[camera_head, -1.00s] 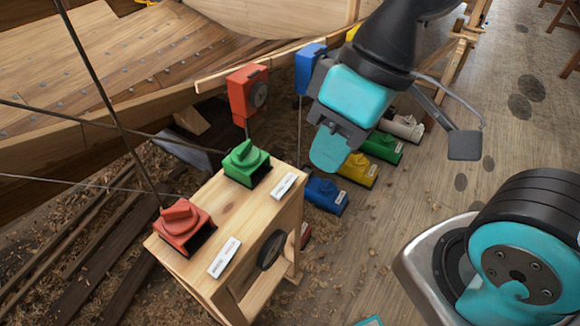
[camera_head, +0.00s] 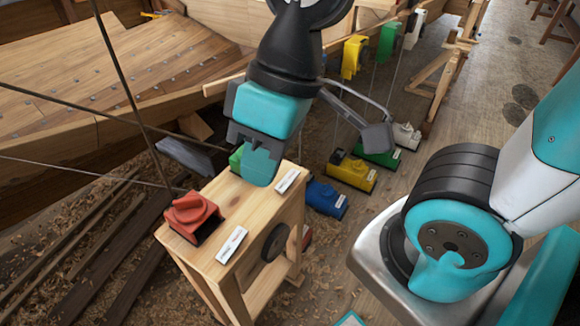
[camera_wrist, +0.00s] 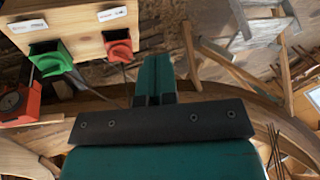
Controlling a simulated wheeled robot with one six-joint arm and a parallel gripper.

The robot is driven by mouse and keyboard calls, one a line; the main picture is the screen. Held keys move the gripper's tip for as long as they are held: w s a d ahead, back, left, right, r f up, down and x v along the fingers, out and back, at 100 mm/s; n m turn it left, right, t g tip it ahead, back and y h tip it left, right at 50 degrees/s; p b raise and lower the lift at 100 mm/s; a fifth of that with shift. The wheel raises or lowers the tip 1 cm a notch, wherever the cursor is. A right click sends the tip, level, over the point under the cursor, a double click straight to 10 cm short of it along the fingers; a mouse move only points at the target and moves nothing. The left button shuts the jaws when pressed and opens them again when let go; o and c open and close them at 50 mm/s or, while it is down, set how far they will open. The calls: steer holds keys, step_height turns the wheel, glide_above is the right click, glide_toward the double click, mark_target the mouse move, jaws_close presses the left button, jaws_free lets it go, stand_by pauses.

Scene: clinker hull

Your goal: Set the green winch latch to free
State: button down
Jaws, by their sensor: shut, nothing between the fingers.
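The green winch latch (camera_head: 236,158) sits on the wooden stand's top, mostly hidden behind my gripper in the head view. The wrist view shows it whole (camera_wrist: 55,62), left of the fingers and clearly apart from them. Its current setting is not readable. My gripper (camera_head: 262,165) is shut and empty, with its fingers pointing down in the head view. In the wrist view the fingers (camera_wrist: 154,75) are together at the middle.
A red winch latch (camera_head: 190,215) sits nearer on the same wooden stand (camera_head: 245,205), between the green latch and my fingers in the wrist view (camera_wrist: 118,47). White labels (camera_head: 231,245) lie beside the latches. Dark lines run across the left. Coloured blocks (camera_head: 352,172) lie on the floor behind.

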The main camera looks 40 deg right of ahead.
steer(key=w+d+f+m+h+b, duration=0.1)
steer(key=w+d+f+m+b, duration=0.3)
steer(key=w, duration=0.3)
steer(key=w+d+f+m+h+b, duration=0.1)
steer(key=w+d+f+m, duration=0.4)
steer(key=w+m, duration=0.15)
steer(key=m+h+b, duration=0.2)
steer(key=m+b, duration=0.1)
steer(key=m, duration=0.8)
glide_above(295, 172)
step_height(295, 172, down, 9)
steer(key=shift+r, duration=0.15)
steer(key=shift+n, duration=0.25)
step_height(295, 172, down, 14)
steer(key=shift+f, duration=0.1)
